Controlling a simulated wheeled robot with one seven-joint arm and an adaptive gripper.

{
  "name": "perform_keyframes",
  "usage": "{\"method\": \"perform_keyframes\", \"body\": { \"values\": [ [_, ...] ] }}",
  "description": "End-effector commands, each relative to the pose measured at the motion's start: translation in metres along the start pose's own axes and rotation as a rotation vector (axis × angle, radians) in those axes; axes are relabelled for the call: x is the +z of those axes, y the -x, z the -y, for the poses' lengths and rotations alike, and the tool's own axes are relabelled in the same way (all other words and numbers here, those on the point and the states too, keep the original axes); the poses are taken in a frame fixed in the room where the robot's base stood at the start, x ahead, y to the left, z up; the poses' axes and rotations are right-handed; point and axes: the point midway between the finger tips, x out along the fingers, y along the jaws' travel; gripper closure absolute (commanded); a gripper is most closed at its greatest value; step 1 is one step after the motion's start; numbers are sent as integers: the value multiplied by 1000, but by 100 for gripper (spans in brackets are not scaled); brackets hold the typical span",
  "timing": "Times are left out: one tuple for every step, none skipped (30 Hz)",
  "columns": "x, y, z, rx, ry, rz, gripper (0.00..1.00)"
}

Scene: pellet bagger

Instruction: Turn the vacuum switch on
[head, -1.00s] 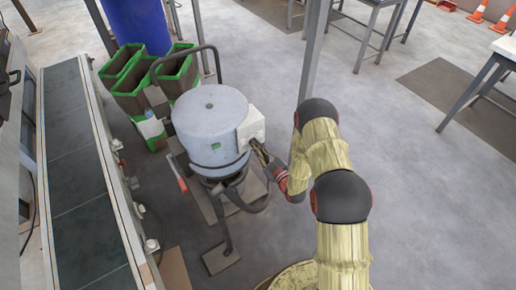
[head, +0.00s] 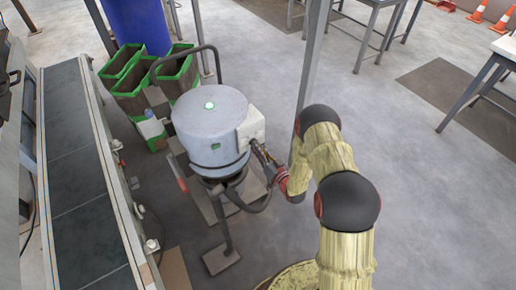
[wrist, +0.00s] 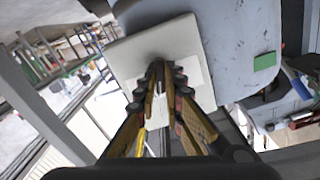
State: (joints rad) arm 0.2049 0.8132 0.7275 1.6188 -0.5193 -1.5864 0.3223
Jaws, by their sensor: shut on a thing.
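The vacuum (head: 200,130) is a pale blue-grey drum with a white switch box (head: 252,125) on its right side. A small round lamp (head: 209,105) on its lid glows green. My gripper (head: 257,146) reaches the box from the lower right. In the wrist view, the box's pale face (wrist: 190,38) fills the middle, and my gripper (wrist: 158,70) has its fingertips together against it. It is shut on the vacuum switch, which the fingertips hide. A green patch (wrist: 265,62) shows on the drum beside the box.
A conveyor (head: 80,180) runs along the left. Green-rimmed bins (head: 130,95) and a blue barrel (head: 137,22) stand behind the vacuum. A grey post (head: 312,60) rises close behind my arm. Open floor (head: 400,180) lies to the right.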

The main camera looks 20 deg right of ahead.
Motion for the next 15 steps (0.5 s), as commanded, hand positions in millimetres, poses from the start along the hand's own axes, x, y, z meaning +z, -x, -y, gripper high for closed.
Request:
{"method": "perform_keyframes", "body": {
  "values": [
    [0,0,0,1,-30,1,100],
    [0,0,0,1,-48,1,100],
    [0,0,0,1,-72,1,100],
    [0,0,0,1,-87,1,100],
    [0,0,0,1,-103,1,100],
    [0,0,0,1,-121,1,100],
    [0,0,0,1,-134,1,100],
    [0,0,0,1,-144,1,100],
    [0,0,0,1,-159,1,100],
    [0,0,0,1,-167,1,100],
    [0,0,0,1,-175,1,100],
    [0,0,0,1,-184,1,100],
    [0,0,0,1,-190,1,100],
    [0,0,0,1,-194,1,100],
    [0,0,0,1,-199,1,100]
  ]
}}
